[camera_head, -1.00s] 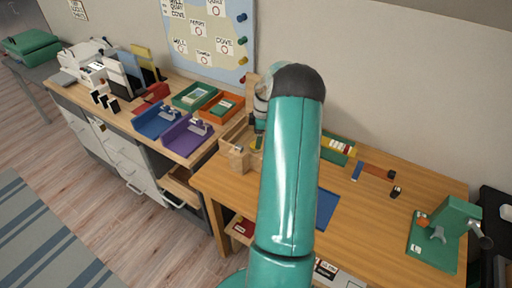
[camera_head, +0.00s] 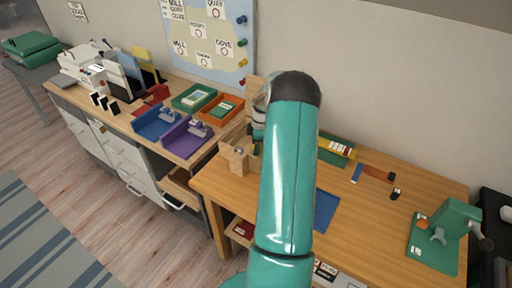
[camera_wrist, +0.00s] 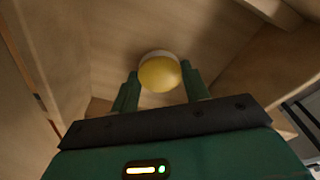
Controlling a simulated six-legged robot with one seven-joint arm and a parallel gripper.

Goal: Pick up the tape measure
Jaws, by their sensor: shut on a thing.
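A round yellow thing with a pale rim, which I take to be the tape measure (camera_wrist: 159,74), shows in the wrist view between my two green fingers. My gripper (camera_wrist: 160,80) is shut on it, with one finger on each side. Bare wood surrounds them, the inside of the open wooden box (camera_head: 236,160) on the desk. In the head view my gripper is down at this box, mostly hidden behind my own arm, and the tape measure cannot be made out there.
Purple (camera_head: 186,140) and blue (camera_head: 157,121) trays stand left of the box, with orange (camera_head: 234,116) and green (camera_head: 181,101) trays behind them. Right of my arm lie a blue mat (camera_head: 326,209) and a green tray (camera_head: 335,158). A green stand (camera_head: 440,236) is farther right.

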